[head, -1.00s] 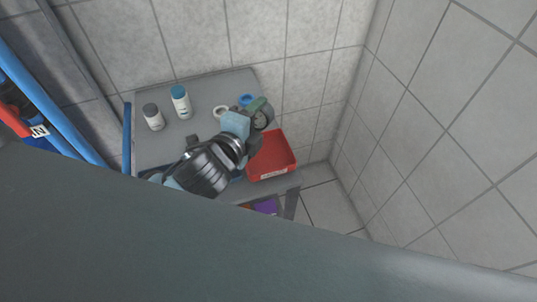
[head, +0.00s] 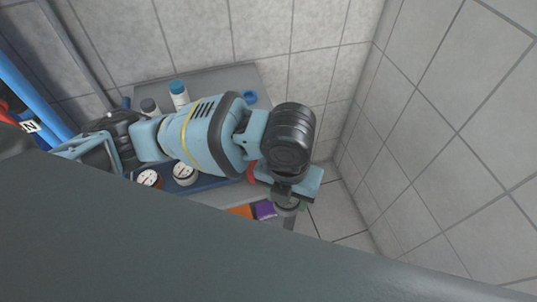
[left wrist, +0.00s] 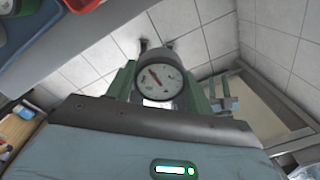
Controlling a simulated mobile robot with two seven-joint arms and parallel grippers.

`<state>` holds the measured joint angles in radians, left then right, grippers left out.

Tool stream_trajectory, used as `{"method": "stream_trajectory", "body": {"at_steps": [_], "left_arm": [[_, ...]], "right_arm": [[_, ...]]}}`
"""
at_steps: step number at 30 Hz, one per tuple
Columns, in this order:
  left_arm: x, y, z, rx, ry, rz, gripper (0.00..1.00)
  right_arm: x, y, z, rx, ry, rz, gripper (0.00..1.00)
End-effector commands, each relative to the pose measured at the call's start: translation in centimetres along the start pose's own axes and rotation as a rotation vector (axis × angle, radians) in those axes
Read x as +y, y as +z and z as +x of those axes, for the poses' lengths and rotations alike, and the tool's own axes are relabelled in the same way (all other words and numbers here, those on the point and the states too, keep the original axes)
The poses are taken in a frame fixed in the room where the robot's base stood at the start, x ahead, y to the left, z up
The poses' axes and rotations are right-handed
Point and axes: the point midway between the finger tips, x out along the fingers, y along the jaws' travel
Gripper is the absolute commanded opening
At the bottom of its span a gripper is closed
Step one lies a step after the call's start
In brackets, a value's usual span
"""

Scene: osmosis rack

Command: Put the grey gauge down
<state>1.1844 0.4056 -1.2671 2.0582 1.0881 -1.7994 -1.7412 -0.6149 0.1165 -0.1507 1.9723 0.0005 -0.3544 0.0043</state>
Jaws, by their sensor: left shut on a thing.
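The grey gauge (left wrist: 158,80) has a round white dial with a red needle and faces the left wrist camera. My left gripper (left wrist: 160,88) is shut on it, with one green finger on each side. In the head view, my left gripper (head: 287,198) hangs near the right end of the grey table (head: 225,82), toward the front. The gauge (head: 288,209) shows small and partly hidden below the gripper. Its height above any surface is unclear. My right gripper is not in view.
Two white-dialled gauges (head: 150,178) (head: 185,174) sit at a blue tray (head: 208,183). Two bottles (head: 179,95) (head: 149,106) and a blue ring (head: 249,97) stand behind my arm. My arm mostly hides a red bin (head: 252,172). Purple (head: 264,209) and orange (head: 239,211) items lie lower in front.

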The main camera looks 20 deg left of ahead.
Motion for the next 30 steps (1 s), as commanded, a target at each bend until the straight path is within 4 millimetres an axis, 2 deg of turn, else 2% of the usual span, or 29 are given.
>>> {"method": "stream_trajectory", "body": {"at_steps": [4,11,14,30], "left_arm": [[1.0,-0.7,-0.2,0.0,0.046,0.085,0.16],[1.3,-0.5,-0.2,0.0,0.051,0.096,0.16],[2.0,0.6,-0.1,0.0,0.052,0.091,0.16],[8.3,10.4,0.7,0.0,0.049,0.09,0.16]], "right_arm": [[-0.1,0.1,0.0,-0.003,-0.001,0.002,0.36],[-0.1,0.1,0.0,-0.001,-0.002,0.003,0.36],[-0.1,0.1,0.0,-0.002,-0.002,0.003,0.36],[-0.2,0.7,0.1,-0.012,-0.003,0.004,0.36]]}}
